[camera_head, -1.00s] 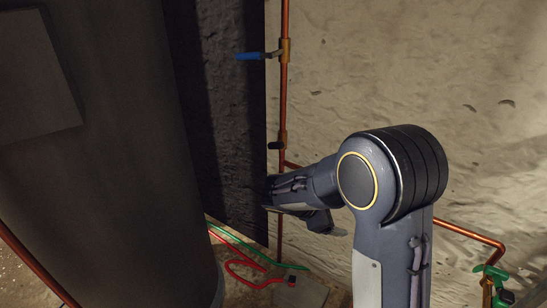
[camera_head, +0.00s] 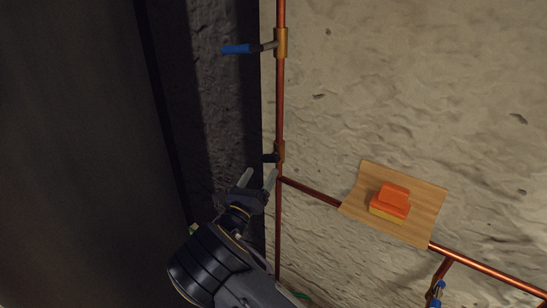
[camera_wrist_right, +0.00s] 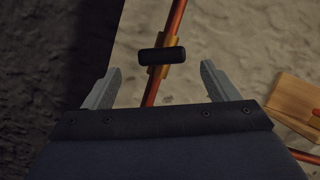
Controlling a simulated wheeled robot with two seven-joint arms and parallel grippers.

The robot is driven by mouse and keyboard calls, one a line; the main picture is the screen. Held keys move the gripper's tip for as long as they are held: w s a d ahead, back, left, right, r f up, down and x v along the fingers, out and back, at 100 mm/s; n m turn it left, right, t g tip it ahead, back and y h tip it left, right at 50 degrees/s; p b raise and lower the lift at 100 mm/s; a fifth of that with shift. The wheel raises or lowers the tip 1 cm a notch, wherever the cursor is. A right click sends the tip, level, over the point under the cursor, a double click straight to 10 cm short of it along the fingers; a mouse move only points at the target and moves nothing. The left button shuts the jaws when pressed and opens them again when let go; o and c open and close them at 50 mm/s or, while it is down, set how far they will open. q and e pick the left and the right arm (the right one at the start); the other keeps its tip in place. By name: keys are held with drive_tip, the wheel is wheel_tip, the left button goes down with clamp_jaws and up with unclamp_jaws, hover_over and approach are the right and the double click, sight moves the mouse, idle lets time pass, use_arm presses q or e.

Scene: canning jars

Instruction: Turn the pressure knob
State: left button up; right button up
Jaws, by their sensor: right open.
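The black pressure knob (camera_head: 270,157) sits on a brass fitting (camera_head: 281,152) on the vertical copper pipe. In the right wrist view the knob (camera_wrist_right: 162,55) is a short dark cylinder lying across the fitting. My right gripper (camera_head: 258,178) is open, just below the knob in the head view. In the right wrist view its two fingers (camera_wrist_right: 160,70) stand apart, one on each side of the knob, with nothing held. Visible gaps separate both fingers from the knob. My left gripper is not in view.
A blue-handled valve (camera_head: 240,49) sits higher on the vertical pipe (camera_head: 280,100). An orange block (camera_head: 391,201) is on a wooden board (camera_head: 425,212) to the right, over the horizontal pipe. Another blue-handled valve (camera_head: 437,292) is at lower right. A big dark tank (camera_head: 70,150) fills the left.

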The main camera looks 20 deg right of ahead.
sight(268, 161)
drive_tip(key=x, duration=0.6)
drive_tip(key=shift+w+d+r+b, duration=0.1)
drive_tip(key=shift+w+d+b, duration=0.1)
drive_tip(key=shift+d+b, duration=0.1)
drive_tip(key=c, duration=1)
drive_tip(key=shift+o, duration=0.2)
drive_tip(key=shift+m, duration=0.3)
